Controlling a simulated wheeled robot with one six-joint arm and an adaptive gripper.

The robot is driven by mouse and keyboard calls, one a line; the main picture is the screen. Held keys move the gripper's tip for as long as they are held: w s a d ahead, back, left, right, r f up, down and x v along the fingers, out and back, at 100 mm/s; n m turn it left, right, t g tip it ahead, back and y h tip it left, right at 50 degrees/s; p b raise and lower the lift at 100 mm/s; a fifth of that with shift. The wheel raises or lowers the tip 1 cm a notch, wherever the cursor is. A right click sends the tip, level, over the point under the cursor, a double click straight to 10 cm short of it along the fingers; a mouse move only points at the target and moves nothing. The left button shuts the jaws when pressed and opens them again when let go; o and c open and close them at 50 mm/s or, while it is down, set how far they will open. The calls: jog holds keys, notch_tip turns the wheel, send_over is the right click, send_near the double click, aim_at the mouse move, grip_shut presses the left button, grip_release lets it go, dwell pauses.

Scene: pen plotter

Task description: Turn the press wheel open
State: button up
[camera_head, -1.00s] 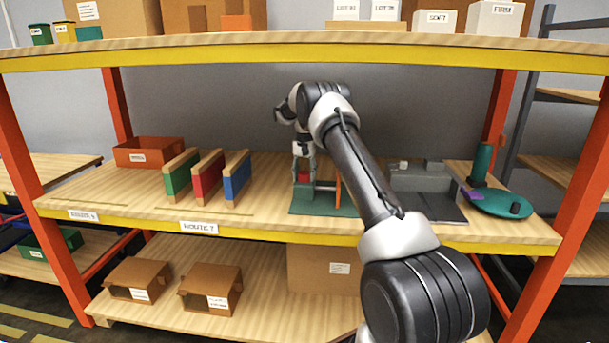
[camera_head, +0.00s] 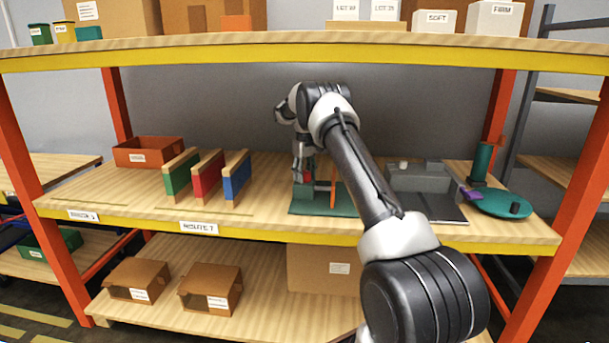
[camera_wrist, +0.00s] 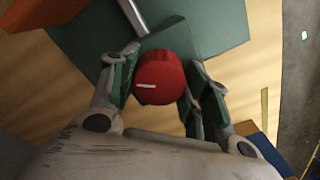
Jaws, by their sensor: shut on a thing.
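The red press wheel (camera_wrist: 160,78) is a round knob with a white mark on its face. It shows small in the head view (camera_head: 309,176), partly hidden by my fingers. It belongs to the press, whose green base (camera_head: 318,207) sits on the middle shelf; a metal rod runs beside the wheel in the wrist view. My gripper (camera_wrist: 163,66) is shut on the wheel, one finger on each side. In the head view my gripper (camera_head: 303,170) points down at the press.
An orange upright (camera_head: 334,194) stands close right of the wheel. Green, red and blue panels (camera_head: 207,176) stand to the left, with an orange bin (camera_head: 148,152) beyond. A grey machine (camera_head: 420,180) and a teal round base (camera_head: 500,204) are to the right. Another shelf hangs above.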

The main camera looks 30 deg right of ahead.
aim_at(305, 172)
jog(key=n, duration=0.6)
jog(key=shift+n, duration=0.4)
dwell(0.3)
jog(key=o, duration=1)
notch_tip(305, 172, up, 12)
dwell(0.4)
